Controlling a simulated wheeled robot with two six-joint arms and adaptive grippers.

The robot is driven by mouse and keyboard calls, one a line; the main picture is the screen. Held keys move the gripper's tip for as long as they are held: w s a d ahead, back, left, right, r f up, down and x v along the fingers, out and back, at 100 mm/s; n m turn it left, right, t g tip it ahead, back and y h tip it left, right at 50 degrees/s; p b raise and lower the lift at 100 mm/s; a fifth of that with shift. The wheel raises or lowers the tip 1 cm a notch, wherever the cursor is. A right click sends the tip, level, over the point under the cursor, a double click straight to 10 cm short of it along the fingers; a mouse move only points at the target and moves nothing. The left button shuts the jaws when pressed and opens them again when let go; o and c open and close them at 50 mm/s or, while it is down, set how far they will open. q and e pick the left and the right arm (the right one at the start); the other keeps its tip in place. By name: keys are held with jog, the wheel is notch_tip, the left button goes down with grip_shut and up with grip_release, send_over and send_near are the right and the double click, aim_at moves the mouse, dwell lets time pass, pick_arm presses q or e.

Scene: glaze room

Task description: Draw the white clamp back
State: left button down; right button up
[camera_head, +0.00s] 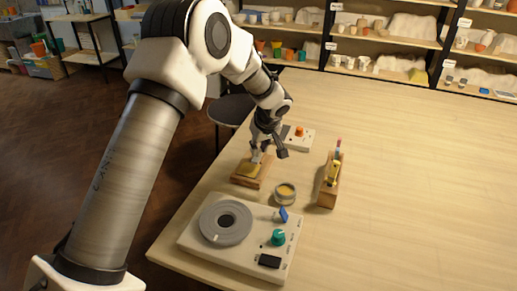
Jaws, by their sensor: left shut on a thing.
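The white clamp (257,156) shows as a small pale piece at the far end of a wooden block (243,181) with a yellowish top. My left gripper (262,150) comes down over it from behind and is shut on it. The fingers hide much of the clamp, so its exact shape and angle cannot be told. My right gripper is not in view.
A grey device (190,237) with a round disc, a green knob and a blue lever stands in front. A small round tin (286,194), a wooden holder (327,194) and a white box (299,138) with an orange knob stand close by. The table's right side is clear.

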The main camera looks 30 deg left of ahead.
pick_arm(q)
jog(key=shift+w+a, duration=0.15)
jog(key=shift+w, duration=0.5)
jog(key=shift+s+r, duration=0.1)
jog(key=c, duration=1.3)
grip_release()
jog(key=o, duration=0.3)
jog(key=shift+w+f, duration=0.25)
jog(key=v, duration=1.2)
jog(key=shift+a, duration=0.15)
